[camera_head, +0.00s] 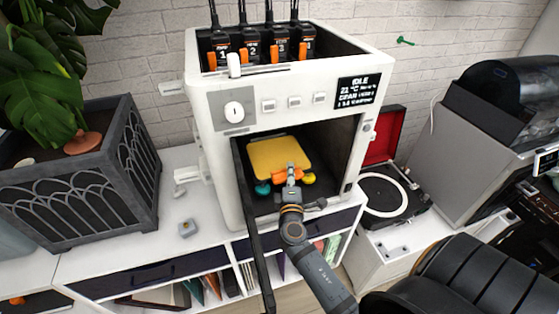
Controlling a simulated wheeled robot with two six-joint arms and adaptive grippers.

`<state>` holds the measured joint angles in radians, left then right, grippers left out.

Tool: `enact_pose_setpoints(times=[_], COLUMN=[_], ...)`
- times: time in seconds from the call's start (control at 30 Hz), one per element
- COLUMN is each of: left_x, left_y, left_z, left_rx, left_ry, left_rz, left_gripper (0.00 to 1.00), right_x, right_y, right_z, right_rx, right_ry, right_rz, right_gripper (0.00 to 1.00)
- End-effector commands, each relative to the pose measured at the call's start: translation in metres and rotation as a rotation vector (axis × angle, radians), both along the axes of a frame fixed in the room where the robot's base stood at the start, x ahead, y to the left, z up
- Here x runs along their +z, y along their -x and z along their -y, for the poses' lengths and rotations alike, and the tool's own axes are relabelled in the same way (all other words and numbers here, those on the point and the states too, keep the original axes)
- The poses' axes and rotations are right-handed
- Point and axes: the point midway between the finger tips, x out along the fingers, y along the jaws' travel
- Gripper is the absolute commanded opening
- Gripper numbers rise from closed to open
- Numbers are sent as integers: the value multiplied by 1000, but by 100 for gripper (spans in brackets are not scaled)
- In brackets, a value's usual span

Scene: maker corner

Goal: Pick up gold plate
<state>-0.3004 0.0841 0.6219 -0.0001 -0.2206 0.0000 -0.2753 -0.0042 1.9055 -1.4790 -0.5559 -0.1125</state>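The gold plate (279,155) lies inside the open chamber of a white printer (222,180). My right gripper (291,174) reaches into the chamber from the front and is at the plate's front edge. An orange piece (283,175) sits right at the fingers, and they partly overlap it. The fingers are too small and too covered to show whether they are open, shut, or holding the plate. My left gripper is not in view.
A teal piece (262,188) and a yellow piece (309,178) lie by the plate's front. The printer's dark open door (258,245) sticks out left of my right arm. A record player (391,192) stands at right, a planter (85,190) at left.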

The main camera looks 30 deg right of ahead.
Motion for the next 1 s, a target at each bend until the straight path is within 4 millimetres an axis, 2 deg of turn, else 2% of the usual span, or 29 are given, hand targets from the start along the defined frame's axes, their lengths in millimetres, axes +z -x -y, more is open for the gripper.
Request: enact_pose_setpoints(times=[0.03,0.1,0.53,0.63,0.9,1.0], left_x=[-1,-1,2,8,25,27], left_y=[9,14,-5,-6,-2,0], left_z=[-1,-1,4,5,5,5], left_rx=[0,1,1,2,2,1], left_ry=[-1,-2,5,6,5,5], left_rz=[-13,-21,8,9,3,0], left_gripper=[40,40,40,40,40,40], right_x=[0,0,4,20,82,94], right_y=[0,0,0,0,0,0], right_z=[0,0,0,0,0,0], right_rx=[0,0,0,0,1,0], right_ry=[0,0,0,-1,0,-1], right_rz=[0,0,2,4,5,3], right_gripper=[10,0,0,0,0,0])
